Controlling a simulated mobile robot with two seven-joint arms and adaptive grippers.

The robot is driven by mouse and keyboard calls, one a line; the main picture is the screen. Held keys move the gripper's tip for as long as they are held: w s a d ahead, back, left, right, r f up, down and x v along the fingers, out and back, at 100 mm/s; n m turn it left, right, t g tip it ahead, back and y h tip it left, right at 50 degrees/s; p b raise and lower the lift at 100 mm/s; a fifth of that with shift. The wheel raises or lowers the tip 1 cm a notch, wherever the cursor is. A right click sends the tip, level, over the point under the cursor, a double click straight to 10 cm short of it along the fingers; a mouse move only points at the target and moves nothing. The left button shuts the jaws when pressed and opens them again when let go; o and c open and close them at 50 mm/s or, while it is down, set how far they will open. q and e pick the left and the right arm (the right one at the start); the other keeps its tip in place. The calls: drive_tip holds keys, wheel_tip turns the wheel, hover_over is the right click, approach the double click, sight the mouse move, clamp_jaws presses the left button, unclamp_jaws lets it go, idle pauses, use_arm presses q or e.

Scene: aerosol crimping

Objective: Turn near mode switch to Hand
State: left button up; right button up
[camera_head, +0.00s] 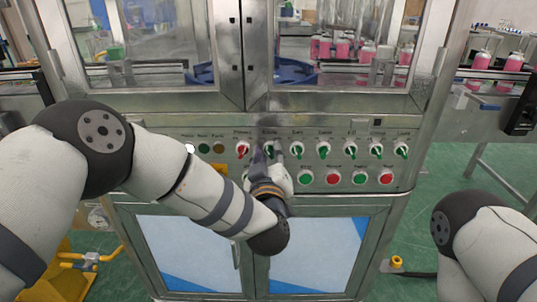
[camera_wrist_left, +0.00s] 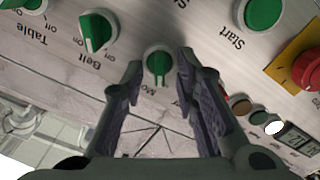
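The mode switch is a green rotary knob (camera_wrist_left: 158,62) on the metal panel, its label partly hidden in the left wrist view. It also shows in the head view (camera_head: 268,145) in the upper row, second from the left among the large knobs. My left gripper (camera_wrist_left: 160,68) has its two dark fingers apart, one on each side of this knob, with small visible gaps. In the head view the left gripper (camera_head: 272,158) reaches the panel from below. The Hand mark cannot be read. My right arm shows at the lower right; its gripper is out of view.
The Belt knob (camera_wrist_left: 97,32) and Table knob (camera_wrist_left: 25,4) sit beside the mode switch. A green Start button (camera_wrist_left: 262,12) and a red emergency stop (camera_wrist_left: 308,68) on yellow are close to the gripper. Glass doors stand above the panel; pink bottles (camera_head: 343,48) stand behind.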

use_arm(q)
drive_tip(key=s, duration=1.2)
